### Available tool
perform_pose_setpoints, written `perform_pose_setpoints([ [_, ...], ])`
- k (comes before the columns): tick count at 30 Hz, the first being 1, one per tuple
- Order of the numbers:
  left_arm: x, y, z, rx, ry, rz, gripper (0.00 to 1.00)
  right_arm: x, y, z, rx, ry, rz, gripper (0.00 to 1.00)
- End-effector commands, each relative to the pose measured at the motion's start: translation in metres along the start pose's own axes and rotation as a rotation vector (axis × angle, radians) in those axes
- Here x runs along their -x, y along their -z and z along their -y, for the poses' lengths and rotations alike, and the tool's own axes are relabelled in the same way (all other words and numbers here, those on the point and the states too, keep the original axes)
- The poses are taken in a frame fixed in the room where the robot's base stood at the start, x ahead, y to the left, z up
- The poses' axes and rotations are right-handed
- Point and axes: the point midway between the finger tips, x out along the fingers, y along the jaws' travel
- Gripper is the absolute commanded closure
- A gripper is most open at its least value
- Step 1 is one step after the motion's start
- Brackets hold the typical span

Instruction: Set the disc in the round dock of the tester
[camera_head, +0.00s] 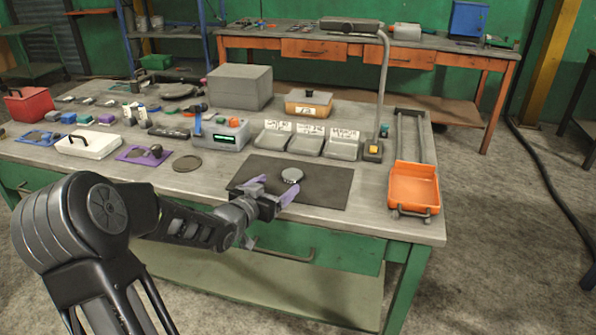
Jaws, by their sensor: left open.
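A small silver disc (292,175) lies on the dark mat (325,184) near the front of the workbench. My left gripper (281,184), with purple fingers, reaches in from the left over the mat's left part. It is open and empty, its fingertips pointing toward the disc, with the disc at or just beyond the gap. I cannot tell whether they touch. The tester seems to be the grey box with a lit green display (221,134), left of and behind the mat. Its round dock cannot be made out clearly. My right gripper is not in view.
Three labelled grey trays (306,146) stand behind the mat. A lamp post (382,95) rises right of them, and an orange tray (414,187) sits at the right edge. A flat round plate (187,163) and a white box (88,146) lie to the left.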

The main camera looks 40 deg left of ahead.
Motion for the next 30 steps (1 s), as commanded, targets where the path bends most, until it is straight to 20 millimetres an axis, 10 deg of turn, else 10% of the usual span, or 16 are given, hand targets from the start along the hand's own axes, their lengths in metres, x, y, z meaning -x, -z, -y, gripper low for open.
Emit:
perform_pose_setpoints([
  [30, -0.033, -0.002, 0.000, 0.003, 0.000, 0.001, 0.21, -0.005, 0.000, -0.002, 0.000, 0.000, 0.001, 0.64],
])
